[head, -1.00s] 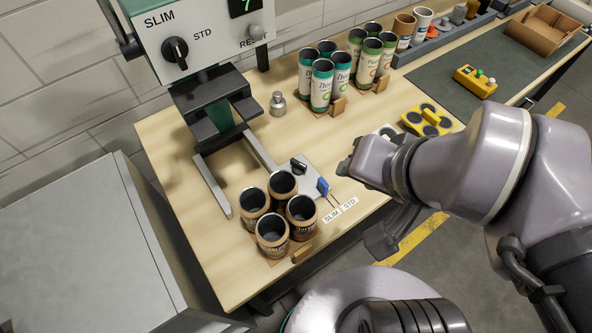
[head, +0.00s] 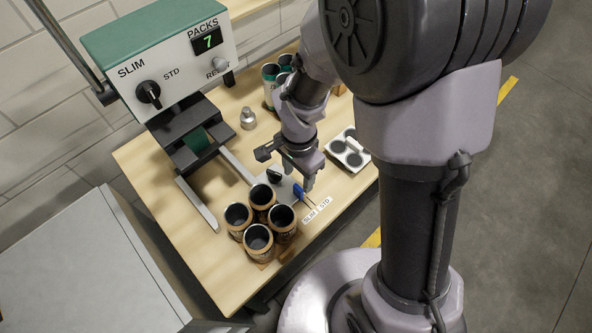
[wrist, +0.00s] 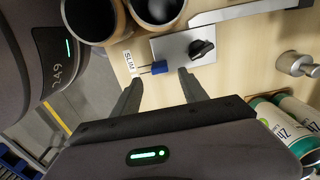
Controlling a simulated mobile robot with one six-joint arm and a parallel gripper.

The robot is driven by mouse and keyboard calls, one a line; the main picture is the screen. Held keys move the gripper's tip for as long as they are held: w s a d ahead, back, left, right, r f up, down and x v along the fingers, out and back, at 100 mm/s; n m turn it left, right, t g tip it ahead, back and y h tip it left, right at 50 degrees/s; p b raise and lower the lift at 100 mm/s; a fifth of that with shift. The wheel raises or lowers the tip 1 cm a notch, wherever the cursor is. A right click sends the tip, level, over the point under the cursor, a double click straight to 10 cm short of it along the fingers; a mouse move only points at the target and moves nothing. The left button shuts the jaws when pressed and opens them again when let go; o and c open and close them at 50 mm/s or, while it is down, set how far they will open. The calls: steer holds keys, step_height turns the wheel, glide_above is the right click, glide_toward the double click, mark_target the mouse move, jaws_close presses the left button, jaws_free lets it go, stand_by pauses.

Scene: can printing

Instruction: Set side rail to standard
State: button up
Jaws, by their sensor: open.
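The side rail (head: 238,166) is a grey bar on the table with a metal plate at its near end. The plate carries a black knob (head: 274,175) and a blue tab (head: 299,193). SLIM and STD labels (head: 317,210) lie beside the tab. In the wrist view the tab (wrist: 160,67) is near thin marks by the SLIM label (wrist: 127,63); STD is not readable there. My gripper (head: 287,170) is open above the plate. In the wrist view its fingers (wrist: 160,78) appear on either side of the tab; contact cannot be told.
Several brown cans (head: 262,219) stand close to the plate. The press (head: 185,75) has a SLIM/STD dial (head: 149,94) and a PACKS display reading 7. A metal weight-like piece (head: 248,118), green-white cans (wrist: 290,120) and a tray with round recesses (head: 348,150) are nearby.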

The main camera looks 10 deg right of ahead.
mark_target(298, 187)
step_height(298, 187, down, 6)
steer(key=shift+f+b, duration=0.2)
steer(key=shift+b, duration=0.55)
steer(key=shift+c, duration=0.4)
jaws_close()
stand_by(0.4)
